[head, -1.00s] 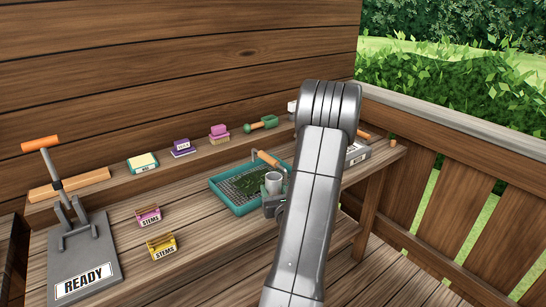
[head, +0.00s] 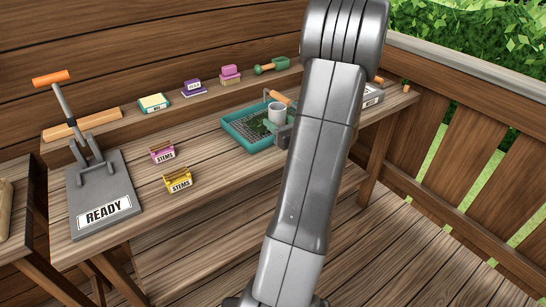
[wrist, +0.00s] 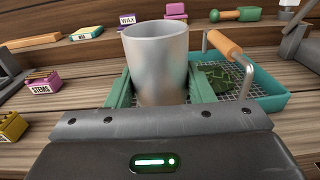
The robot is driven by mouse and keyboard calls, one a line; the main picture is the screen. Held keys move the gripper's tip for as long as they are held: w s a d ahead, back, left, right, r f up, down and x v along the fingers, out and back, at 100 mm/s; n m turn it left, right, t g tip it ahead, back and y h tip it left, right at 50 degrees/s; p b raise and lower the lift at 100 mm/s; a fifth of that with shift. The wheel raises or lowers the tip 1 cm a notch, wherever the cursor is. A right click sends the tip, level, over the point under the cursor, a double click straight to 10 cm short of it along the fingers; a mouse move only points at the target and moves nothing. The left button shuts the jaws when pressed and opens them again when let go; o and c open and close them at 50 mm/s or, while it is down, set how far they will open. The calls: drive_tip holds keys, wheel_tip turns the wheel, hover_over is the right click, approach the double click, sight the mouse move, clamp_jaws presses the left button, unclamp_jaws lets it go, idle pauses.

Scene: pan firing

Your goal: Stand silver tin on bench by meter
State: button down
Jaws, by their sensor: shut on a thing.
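The silver tin (wrist: 157,65) is a plain upright cup with an open top. My gripper (wrist: 160,88) is shut on it, one green finger on each side, as the wrist view shows. In the head view the tin (head: 277,112) shows over the right part of the teal mesh tray (head: 236,138); its height above the tray is hard to tell. My arm hides part of the bench (head: 130,235) there. A grey boxy thing with a pale label (head: 373,95) stands at the bench's right end, partly behind my arm; I cannot tell if it is the meter.
Pink (head: 163,154) and yellow (head: 178,180) STEMS boxes stand left of the tray. A grey READY press (head: 100,200) is at far left. Bare planks lie between.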

drive_tip(key=shift+s+f, duration=0.1)
drive_tip(key=shift+f, duration=4.8)
drive_tip(key=shift+f+b, duration=0.15)
drive_tip(key=shift+b, duration=0.15)
drive_tip(key=c, duration=1.1)
unclamp_jaws()
drive_tip(key=o, duration=0.4)
drive_tip(key=shift+o, duration=0.2)
